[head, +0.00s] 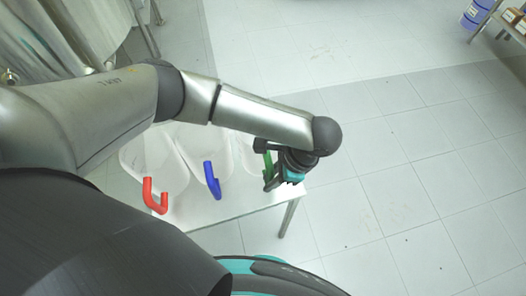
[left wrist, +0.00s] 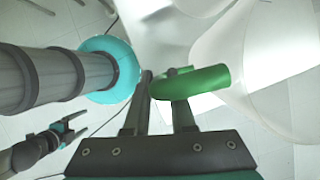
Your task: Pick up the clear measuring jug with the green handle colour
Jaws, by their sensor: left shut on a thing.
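The clear measuring jug (head: 247,152) with the green handle stands at the right end of the small white table, partly hidden by my left arm. Its green handle (head: 268,160) is at my left gripper (head: 266,168). In the left wrist view the green handle (left wrist: 200,82) lies at the tips of my left gripper (left wrist: 160,76), which is shut on it. The clear jug body (left wrist: 255,50) spreads to the right of the handle. My right gripper (left wrist: 68,132) shows small at the lower left of the left wrist view, open and empty.
A clear jug with a blue handle (head: 211,178) and one with a red handle (head: 153,195) stand to the left on the same table (head: 255,203). Open tiled floor lies to the right. A shelf (head: 487,20) with a blue tub (head: 474,14) is at the far upper right.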

